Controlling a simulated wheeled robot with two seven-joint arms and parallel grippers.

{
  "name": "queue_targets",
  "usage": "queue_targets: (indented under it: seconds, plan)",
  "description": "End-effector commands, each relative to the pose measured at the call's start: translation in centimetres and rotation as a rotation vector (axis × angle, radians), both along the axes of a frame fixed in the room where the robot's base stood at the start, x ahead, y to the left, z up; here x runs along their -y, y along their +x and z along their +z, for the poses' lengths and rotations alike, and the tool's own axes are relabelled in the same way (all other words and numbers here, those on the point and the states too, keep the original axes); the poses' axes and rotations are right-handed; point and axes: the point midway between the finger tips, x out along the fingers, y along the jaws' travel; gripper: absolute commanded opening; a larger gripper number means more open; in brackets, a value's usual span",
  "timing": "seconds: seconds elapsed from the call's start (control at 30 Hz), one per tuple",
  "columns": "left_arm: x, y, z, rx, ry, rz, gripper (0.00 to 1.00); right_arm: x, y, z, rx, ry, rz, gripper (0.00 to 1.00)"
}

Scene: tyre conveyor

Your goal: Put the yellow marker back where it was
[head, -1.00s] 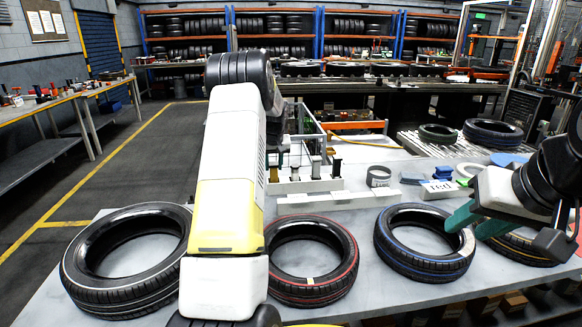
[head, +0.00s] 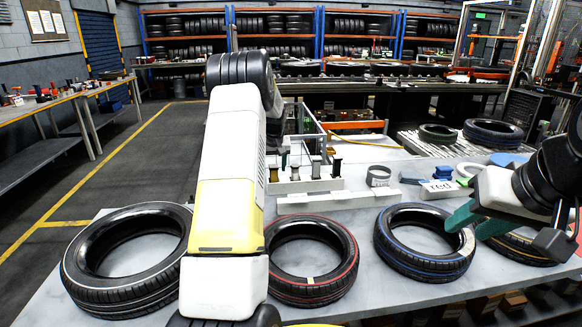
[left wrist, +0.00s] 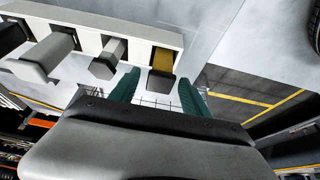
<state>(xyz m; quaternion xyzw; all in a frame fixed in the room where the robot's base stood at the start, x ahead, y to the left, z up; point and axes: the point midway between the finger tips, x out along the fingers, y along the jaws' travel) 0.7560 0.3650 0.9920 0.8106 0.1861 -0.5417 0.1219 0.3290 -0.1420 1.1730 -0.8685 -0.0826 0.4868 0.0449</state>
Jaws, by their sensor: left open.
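The yellow marker (left wrist: 162,62) stands at the right end of the white rack (left wrist: 95,30) in the left wrist view. It has a dark end cap. My left gripper (left wrist: 159,84) is open, its green fingers on either side of the marker's capped end, with no grip on it. In the head view the white rack (head: 310,185) stands at the back of the table, and my left arm hides most of my left gripper and the rack's left end. My right gripper (head: 476,222) is open and empty above the tyres at the right.
A black tyre (head: 82,283), a red-striped tyre (head: 350,270) and a blue-striped tyre (head: 400,262) lie along the front of the table. Two grey markers (left wrist: 48,55) (left wrist: 108,60) stand beside the yellow one. A label block reading "red" (head: 440,188) sits at the right.

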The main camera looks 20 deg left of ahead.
Motion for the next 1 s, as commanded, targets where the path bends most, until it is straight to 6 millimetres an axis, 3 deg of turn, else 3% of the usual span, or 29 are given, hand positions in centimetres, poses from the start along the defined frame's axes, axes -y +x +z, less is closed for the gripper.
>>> queue_targets:
  seconds: [0.4,0.77,0.87,1.0]
  plan:
    - [1.4,-2.8,7.7,0.003,0.0,0.0,0.55,0.0,0.0,0.0,0.0,0.0,0.0,0.36]
    - [2.6,-4.8,11.8,0.008,-0.007,-0.011,0.55,0.0,0.0,0.0,0.0,0.0,0.0,0.36]
    - [4.3,-7.0,14.1,0.024,-0.024,-0.044,0.55,0.0,0.0,0.0,0.0,0.0,0.0,0.36]
    - [8.4,-13.0,18.3,0.057,-0.063,-0.128,0.55,0.0,0.0,0.0,0.0,0.0,0.0,0.36]
